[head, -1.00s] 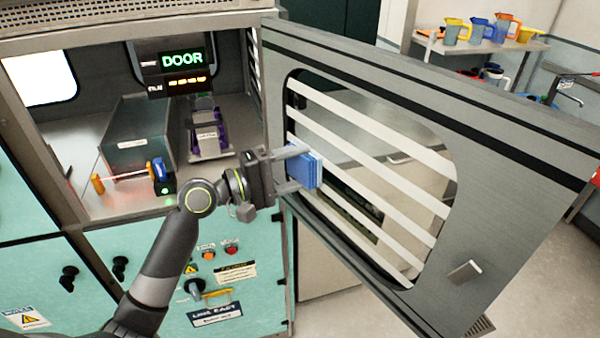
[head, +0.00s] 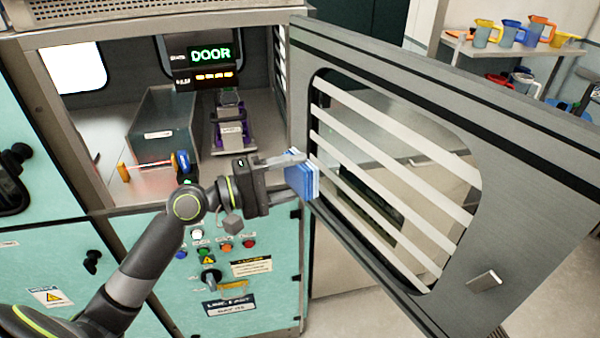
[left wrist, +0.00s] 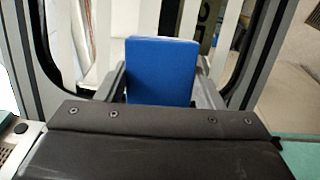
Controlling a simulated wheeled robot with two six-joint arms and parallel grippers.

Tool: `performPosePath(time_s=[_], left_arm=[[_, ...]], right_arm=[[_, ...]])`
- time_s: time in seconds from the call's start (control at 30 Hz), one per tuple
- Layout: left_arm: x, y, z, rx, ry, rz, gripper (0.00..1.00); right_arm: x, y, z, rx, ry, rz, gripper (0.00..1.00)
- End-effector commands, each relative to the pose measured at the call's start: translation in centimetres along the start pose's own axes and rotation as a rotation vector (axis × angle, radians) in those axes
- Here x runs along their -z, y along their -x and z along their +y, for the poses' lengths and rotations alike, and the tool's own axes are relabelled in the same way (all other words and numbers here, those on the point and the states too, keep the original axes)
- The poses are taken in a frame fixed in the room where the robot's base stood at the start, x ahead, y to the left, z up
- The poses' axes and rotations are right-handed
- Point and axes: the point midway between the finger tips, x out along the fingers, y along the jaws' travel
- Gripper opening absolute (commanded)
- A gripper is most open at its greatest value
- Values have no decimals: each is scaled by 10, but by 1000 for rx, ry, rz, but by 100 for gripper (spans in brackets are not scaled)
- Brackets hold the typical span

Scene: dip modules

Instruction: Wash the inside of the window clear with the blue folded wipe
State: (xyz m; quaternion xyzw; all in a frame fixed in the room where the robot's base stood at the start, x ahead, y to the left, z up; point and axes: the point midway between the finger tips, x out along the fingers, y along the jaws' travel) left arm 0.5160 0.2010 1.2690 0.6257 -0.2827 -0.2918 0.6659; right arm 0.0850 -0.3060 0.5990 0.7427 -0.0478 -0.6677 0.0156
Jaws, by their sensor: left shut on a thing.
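My left gripper (head: 285,177) is shut on the blue folded wipe (head: 302,176), holding it upright at the hinge-side edge of the window. The wipe also shows in the left wrist view (left wrist: 161,72), between the two fingers (left wrist: 160,85). The window (head: 400,215) is a rounded pane in the open grey door, crossed by several pale slanting bands with clear strips between them. The wipe overlaps the window's left rim in the head view; I cannot tell whether it touches the glass. My right gripper is not in view.
The open door (head: 530,190) swings out to the right, with a small handle (head: 484,281) low on it. Left of it is the open chamber with a lit DOOR display (head: 210,54), a grey bin (head: 165,125) and a purple-trimmed device (head: 232,130). A jug shelf (head: 500,45) stands behind.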

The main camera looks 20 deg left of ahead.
Motion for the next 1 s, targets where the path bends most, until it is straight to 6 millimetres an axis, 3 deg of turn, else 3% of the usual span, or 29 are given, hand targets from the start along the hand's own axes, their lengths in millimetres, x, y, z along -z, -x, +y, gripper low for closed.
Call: performPosePath(time_s=[0.27, 0.63, 1.0], left_arm=[[0, 1, 0, 0, -1, 0, 32], [-6, 28, 0, 2, -2, 0, 32], [-6, 29, 0, 0, -1, 0, 32]], right_arm=[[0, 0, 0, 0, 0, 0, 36], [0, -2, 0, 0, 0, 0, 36], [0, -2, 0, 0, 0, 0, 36]])
